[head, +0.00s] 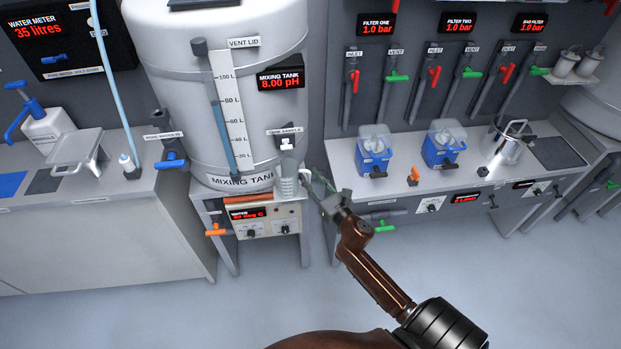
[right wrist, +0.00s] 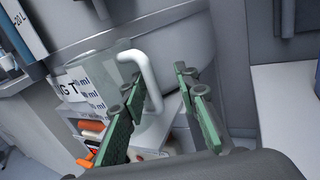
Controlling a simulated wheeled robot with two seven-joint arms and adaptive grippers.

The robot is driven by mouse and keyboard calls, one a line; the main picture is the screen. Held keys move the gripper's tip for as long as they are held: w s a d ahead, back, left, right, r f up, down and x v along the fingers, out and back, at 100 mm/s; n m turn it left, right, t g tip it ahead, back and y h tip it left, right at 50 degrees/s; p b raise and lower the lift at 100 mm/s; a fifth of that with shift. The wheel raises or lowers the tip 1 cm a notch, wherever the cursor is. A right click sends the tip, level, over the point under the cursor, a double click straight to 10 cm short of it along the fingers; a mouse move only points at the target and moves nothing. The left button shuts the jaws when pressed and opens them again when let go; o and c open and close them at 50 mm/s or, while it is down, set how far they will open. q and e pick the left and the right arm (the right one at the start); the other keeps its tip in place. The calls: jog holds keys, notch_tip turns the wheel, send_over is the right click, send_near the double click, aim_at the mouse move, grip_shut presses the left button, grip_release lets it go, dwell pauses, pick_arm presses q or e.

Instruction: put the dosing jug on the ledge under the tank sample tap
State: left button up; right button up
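The clear dosing jug (head: 287,187) is upright at the front right foot of the mixing tank, below the tank sample tap (head: 287,143). It appears to rest on the ledge there; its base contact is hard to see. In the right wrist view the jug (right wrist: 88,90) shows printed ml marks and a white handle (right wrist: 152,80). My right gripper (head: 322,188) is just right of the jug. Its green-padded fingers (right wrist: 158,82) are apart, with the handle in the gap near their tips and no clear grip on it. My left gripper is out of view.
The white mixing tank (head: 225,100) stands behind the jug. A heater panel (head: 265,222) with an orange-handled valve (head: 216,230) lies below. A bench to the right carries two blue containers (head: 373,150) and a steel pot (head: 505,146). The floor in front is clear.

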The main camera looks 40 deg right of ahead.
jog(key=s+a, duration=0.1)
jog(key=s, duration=1)
jog(key=shift+s+a, duration=0.25)
jog(key=shift+s, duration=0.15)
